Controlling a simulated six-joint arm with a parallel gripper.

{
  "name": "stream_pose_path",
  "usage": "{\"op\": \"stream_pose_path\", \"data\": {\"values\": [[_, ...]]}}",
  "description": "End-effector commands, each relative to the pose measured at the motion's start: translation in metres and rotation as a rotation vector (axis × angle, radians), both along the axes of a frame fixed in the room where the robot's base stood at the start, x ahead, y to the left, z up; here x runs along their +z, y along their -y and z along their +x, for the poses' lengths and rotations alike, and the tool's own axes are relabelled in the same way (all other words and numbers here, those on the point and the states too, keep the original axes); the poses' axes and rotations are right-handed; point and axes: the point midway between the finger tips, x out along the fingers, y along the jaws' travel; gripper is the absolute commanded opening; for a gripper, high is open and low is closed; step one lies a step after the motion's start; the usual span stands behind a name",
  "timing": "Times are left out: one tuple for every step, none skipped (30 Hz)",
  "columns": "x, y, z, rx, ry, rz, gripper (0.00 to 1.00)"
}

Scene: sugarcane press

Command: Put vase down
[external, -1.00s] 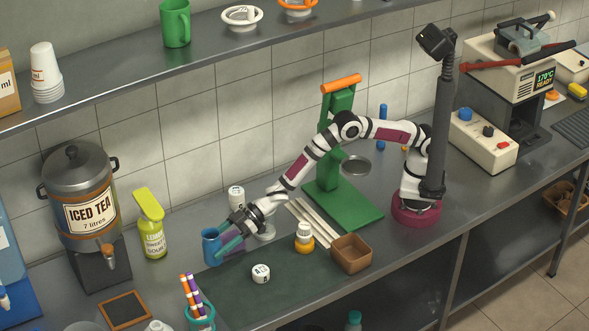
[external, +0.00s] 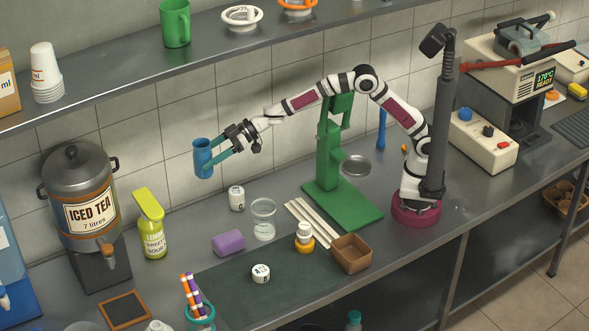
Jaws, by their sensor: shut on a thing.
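The blue vase (external: 202,158) is upright in the air, well above the counter, in front of the tiled wall. My gripper (external: 222,157) is shut on its right side, with teal fingers reaching in from the right. My arm stretches out leftward from its maroon base on the right. The vase's underside is clear of everything below it.
A purple block (external: 229,243), a clear glass (external: 263,219) and a white labelled jar (external: 236,198) stand below. The dark green mat (external: 228,284) has bare room on its left. The green press (external: 331,160) stands under my arm. A shelf (external: 120,90) runs above.

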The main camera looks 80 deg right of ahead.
Motion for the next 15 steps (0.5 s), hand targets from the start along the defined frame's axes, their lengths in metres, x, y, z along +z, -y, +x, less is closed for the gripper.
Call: {"op": "stream_pose_path", "data": {"values": [[0.018,0.023,0.002,-0.025,0.009,0.000,0.00],[0.026,0.037,0.003,-0.041,0.007,0.001,0.00],[0.038,0.055,0.002,-0.060,0.007,0.000,0.00],[0.045,0.069,0.001,-0.075,0.007,-0.001,0.00],[0.053,0.083,-0.001,-0.089,0.007,0.000,0.00],[0.063,0.100,-0.004,-0.106,0.007,-0.001,0.00],[0.069,0.114,-0.007,-0.120,0.006,-0.001,0.00],[0.076,0.127,-0.010,-0.133,0.006,-0.001,0.00],[0.084,0.144,-0.016,-0.152,0.005,0.000,0.00],[0.090,0.158,-0.021,-0.164,0.005,-0.001,0.00],[0.095,0.171,-0.026,-0.179,0.004,0.000,0.00],[0.101,0.188,-0.035,-0.194,0.004,-0.001,0.00],[0.106,0.200,-0.042,-0.207,0.003,0.000,0.00],[0.109,0.213,-0.049,-0.219,0.003,0.000,0.00],[0.113,0.228,-0.060,-0.233,0.002,-0.001,0.00]]}}
